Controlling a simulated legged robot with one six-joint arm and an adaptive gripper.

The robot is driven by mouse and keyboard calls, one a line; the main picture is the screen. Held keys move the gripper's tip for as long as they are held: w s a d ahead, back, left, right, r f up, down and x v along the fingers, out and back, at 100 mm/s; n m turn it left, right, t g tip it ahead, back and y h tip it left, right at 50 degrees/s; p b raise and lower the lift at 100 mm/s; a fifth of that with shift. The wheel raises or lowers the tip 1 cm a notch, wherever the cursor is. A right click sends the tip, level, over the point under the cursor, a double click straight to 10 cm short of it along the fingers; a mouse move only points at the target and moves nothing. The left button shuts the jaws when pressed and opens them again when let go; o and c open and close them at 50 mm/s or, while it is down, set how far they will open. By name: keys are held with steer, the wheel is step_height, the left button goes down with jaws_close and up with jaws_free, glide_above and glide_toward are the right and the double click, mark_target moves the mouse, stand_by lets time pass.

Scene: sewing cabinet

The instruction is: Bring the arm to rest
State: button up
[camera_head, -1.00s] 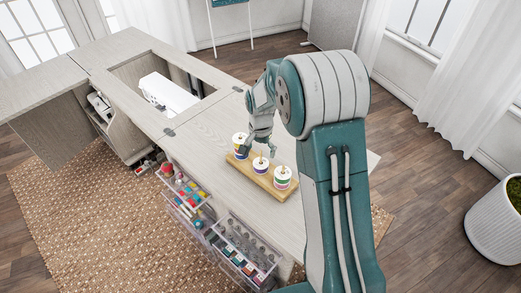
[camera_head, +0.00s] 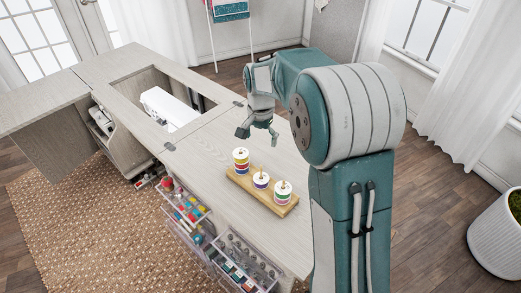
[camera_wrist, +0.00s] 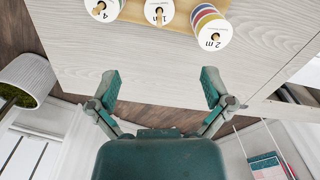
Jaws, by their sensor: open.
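My gripper (camera_head: 257,131) is open and empty. In the head view it hangs above the far part of the cabinet top, beyond the wooden spool board, and touches nothing that I can see. In the wrist view its two fingers (camera_wrist: 161,90) are spread wide over bare tabletop. The wooden board (camera_head: 235,179) bears three stacks of spools: a taller one on the left (camera_head: 241,160), a low one in the middle (camera_head: 261,181) and one on the right (camera_head: 283,193). In the wrist view the white tops show, marked 4, 1 and 2 m (camera_wrist: 211,32).
The sewing cabinet top (camera_head: 205,150) is clear around the board. A white sewing machine (camera_head: 168,107) sits in the recess at left. Open drawers (camera_head: 240,262) with supplies stick out at the front. A white planter (camera_head: 497,238) stands on the floor at right.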

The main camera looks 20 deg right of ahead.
steer(key=shift+r, duration=0.35)
stand_by(0.3)
